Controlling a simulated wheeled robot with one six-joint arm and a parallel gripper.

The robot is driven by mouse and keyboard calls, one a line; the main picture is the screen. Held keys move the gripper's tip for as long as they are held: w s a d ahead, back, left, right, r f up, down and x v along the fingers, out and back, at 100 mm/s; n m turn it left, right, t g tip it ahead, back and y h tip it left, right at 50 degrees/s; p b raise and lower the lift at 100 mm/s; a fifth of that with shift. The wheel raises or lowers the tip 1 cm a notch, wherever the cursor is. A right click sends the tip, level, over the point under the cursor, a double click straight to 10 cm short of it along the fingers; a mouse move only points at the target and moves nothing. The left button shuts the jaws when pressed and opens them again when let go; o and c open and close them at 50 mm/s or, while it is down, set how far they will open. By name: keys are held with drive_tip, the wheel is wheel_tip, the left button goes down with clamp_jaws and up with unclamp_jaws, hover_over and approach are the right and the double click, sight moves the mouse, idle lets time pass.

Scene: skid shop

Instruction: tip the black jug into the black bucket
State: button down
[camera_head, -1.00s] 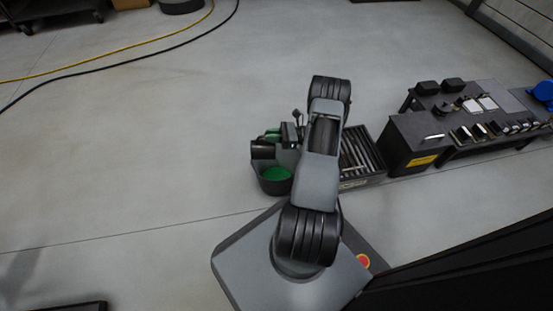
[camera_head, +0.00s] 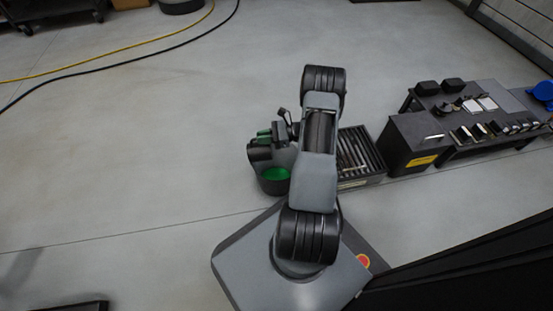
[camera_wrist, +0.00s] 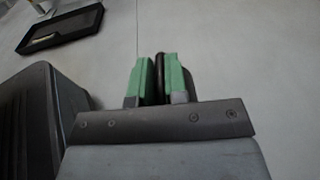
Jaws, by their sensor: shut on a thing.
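My gripper (camera_head: 264,139) has green fingertips and is out to the left of my arm in the head view. It also shows in the wrist view (camera_wrist: 158,80), shut on a thin dark part (camera_wrist: 159,80) of the black jug. The jug's dark body (camera_head: 259,154) shows just below the fingers in the head view, over the far side of the black bucket. I cannot tell its exact tilt or whether anything flows out. The black bucket (camera_head: 273,187) stands upright with green showing inside; the jug and gripper partly hide it.
A dark slatted crate (camera_head: 360,158) stands right of my arm. Beyond it are a black cabinet (camera_head: 409,148) and a low bench (camera_head: 480,112) with small items. A yellow hose (camera_head: 120,50) lies far left.

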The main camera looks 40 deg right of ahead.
drive_tip(key=shift+w+a+r, duration=0.1)
drive_tip(key=shift+w+a, duration=0.2)
drive_tip(key=shift+a, duration=0.15)
drive_tip(key=w+a+f+g+h+p, duration=0.3)
drive_tip(key=w+a+g+h+p, duration=0.1)
drive_tip(key=a+h+p, duration=0.3)
drive_tip(key=w+a+f+g+h+p, duration=0.3)
drive_tip(key=a+h+p, duration=0.4)
drive_tip(key=p, duration=0.3)
drive_tip(key=shift+w+a+f+g+p, duration=0.2)
drive_tip(key=shift+w+a+g+p, duration=0.25)
drive_tip(key=shift+w+g, duration=0.35)
drive_tip(key=shift+w, duration=0.1)
idle(0.4)
